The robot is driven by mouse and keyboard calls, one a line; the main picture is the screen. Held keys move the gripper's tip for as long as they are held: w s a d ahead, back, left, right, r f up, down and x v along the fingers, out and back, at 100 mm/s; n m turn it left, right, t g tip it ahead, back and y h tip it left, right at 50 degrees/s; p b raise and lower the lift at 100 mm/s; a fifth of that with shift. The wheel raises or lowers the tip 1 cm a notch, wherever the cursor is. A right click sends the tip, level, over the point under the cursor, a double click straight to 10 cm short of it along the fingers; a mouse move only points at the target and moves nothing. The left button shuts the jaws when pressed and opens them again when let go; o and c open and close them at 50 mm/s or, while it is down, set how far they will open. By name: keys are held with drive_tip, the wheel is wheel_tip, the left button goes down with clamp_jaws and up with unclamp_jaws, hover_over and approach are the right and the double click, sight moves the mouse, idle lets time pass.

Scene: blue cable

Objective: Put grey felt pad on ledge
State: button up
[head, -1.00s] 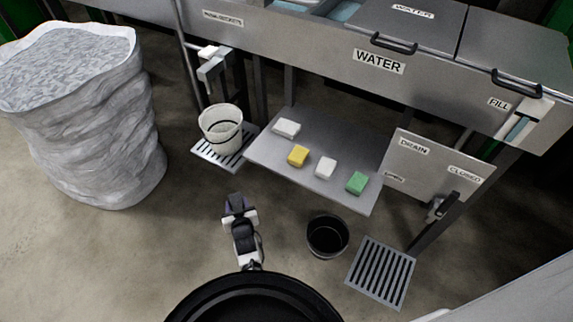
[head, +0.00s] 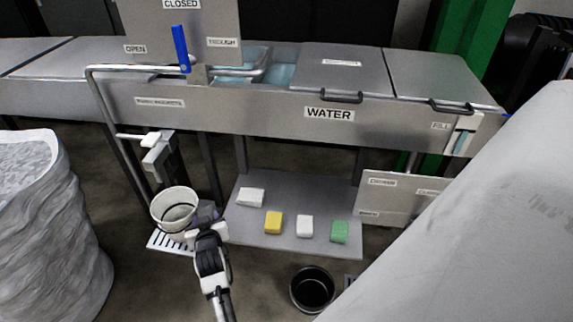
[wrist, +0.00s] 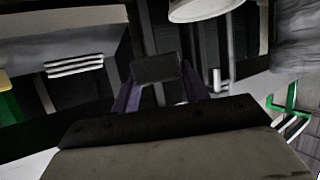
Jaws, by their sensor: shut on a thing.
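My gripper (head: 207,213) is raised in front of the right edge of a white bucket in the head view. In the wrist view my gripper (wrist: 158,75) is shut on a dark grey block, which looks like the grey felt pad (wrist: 157,67). A low grey shelf, probably the ledge (head: 325,190), lies under the trough, right of my gripper. A white folded pad (head: 251,197), a yellow sponge (head: 273,222), a white block (head: 304,227) and a green sponge (head: 339,232) lie in a row on it.
The white bucket (head: 168,202) stands on a slatted grate (head: 165,243) left of my gripper. A black bucket (head: 312,288) stands on the floor before the shelf. A large wrapped sack (head: 75,255) stands at left. Trough legs and a drain panel (head: 378,205) flank the shelf.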

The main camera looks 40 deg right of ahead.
drive_tip(key=s+d+r+m+g+h, duration=0.2)
drive_tip(key=s+d+r+m+h, duration=0.1)
drive_tip(key=s+d+r, duration=0.6)
drive_tip(key=s+d+r+m+g+h, duration=0.25)
drive_tip(key=s+d+r, duration=0.45)
drive_tip(key=s+r, duration=0.4)
drive_tip(key=shift+m+t, duration=0.25)
drive_tip(key=shift+t, duration=0.1)
drive_tip(key=f, duration=0.6)
drive_tip(key=w+f+p, duration=0.1)
drive_tip(key=f, duration=1.1)
drive_tip(key=shift+w+f, duration=0.15)
drive_tip(key=shift+a+f, duration=0.1)
drive_tip(key=shift+f, duration=0.05)
drive_tip(key=shift+f, duration=0.55)
drive_tip(key=o, duration=1)
drive_tip(key=shift+c, duration=0.2)
drive_tip(key=shift+r, duration=0.15)
